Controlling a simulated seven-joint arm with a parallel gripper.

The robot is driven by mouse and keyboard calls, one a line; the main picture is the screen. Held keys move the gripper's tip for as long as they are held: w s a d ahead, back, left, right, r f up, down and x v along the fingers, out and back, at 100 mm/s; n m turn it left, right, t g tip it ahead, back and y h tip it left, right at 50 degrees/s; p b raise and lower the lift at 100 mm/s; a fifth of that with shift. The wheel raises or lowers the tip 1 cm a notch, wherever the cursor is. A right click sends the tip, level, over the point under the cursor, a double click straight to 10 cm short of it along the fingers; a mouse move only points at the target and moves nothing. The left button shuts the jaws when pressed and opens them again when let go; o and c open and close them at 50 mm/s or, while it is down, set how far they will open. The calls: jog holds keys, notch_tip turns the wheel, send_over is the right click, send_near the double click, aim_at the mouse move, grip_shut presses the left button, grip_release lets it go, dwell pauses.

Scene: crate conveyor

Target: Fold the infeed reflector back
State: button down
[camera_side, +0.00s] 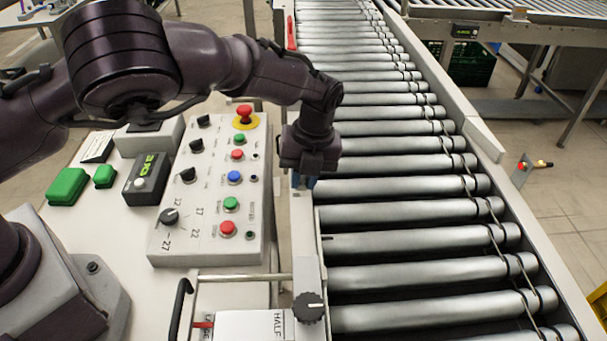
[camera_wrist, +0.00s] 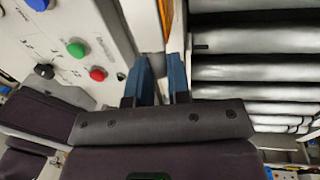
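My gripper (camera_side: 303,184) points down over the near-left side rail of the roller conveyor, beside the control panel. In the wrist view its two blue fingers (camera_wrist: 160,66) stand apart, with the pale rail showing in the gap and nothing seen held. I cannot tell for sure which part is the infeed reflector. A small bracket with a red spot and a yellow-orange piece (camera_side: 522,169) stands out from the right rail. A slim red part (camera_side: 291,33) stands upright at the far end of the left rail. My gripper is well apart from both.
The control panel (camera_side: 211,250) with knobs and coloured buttons, including a red stop button (camera_side: 244,115), stands close left of my gripper. A box marked HALF with a black knob (camera_side: 308,307) is in front. The conveyor rollers (camera_side: 405,210) are bare.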

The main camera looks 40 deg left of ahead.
jog(key=shift+s+a, duration=0.1)
jog(key=shift+s+a+r+t+h, duration=0.1)
jog(key=shift+s+a+t+h, duration=0.45)
jog(key=shift+t+h, duration=0.4)
jog(key=shift+s+a+f+t+h, duration=0.5)
jog(key=shift+s+a+t+h, duration=0.1)
jog(key=shift+t+h, duration=0.6)
jog(key=shift+s+a+f+t+h, duration=0.45)
jog(key=shift+s+a+t+h, duration=0.15)
jog(key=shift+t+h, duration=0.65)
jog(key=shift+s+a+f+t+h, duration=0.5)
jog(key=shift+s+t+h, duration=0.1)
jog(key=shift+t+h, duration=0.6)
jog(key=shift+d, duration=0.1)
